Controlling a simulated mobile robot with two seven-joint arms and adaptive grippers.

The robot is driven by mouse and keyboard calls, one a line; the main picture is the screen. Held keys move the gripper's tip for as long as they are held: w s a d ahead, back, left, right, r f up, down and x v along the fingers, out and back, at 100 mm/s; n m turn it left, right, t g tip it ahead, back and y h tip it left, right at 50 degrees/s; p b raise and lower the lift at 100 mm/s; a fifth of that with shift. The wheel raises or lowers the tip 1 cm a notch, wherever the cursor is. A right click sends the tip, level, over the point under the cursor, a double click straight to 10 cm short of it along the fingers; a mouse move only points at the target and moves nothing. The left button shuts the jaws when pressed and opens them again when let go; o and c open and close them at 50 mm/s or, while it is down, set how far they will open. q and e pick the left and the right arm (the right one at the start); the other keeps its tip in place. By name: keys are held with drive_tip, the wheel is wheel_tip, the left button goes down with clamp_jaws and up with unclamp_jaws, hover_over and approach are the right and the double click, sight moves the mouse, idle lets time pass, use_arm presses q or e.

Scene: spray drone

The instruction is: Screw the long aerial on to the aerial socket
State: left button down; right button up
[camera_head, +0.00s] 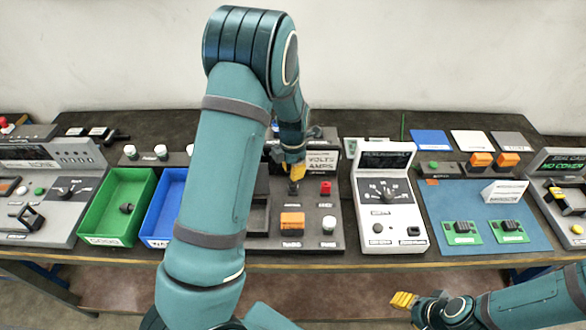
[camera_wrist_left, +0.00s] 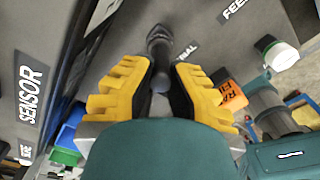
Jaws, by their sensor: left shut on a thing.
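My left gripper (camera_head: 292,173) reaches down over the grey station with the VOLTS AMPS panel. In the left wrist view, its yellow fingers (camera_wrist_left: 160,78) are shut on a dark, slim piece (camera_wrist_left: 160,44), which looks like the aerial. This piece stands beside a label ending in "RIAL". In the head view a dark stub (camera_head: 294,188) shows just below the fingertips. The aerial socket is hidden, and I cannot tell whether the piece is seated in it. My right gripper (camera_head: 404,300) is low at the front right, away from the station; its jaw opening is unclear.
An orange block (camera_head: 292,222), a white-capped post (camera_head: 329,224) and a red part (camera_head: 326,188) stand close around the left gripper. Green (camera_head: 112,235) and blue (camera_head: 158,235) bins lie left. A grey meter (camera_head: 389,215) stands right. A thin green rod (camera_head: 403,125) rises behind.

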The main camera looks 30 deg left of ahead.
use_arm(q)
drive_tip(key=shift+f, duration=0.3)
drive_tip(key=c, duration=1)
unclamp_jaws()
drive_tip(key=shift+c, duration=0.2)
drive_tip(key=shift+r, duration=0.1)
wheel_tip(320, 180, up, 12)
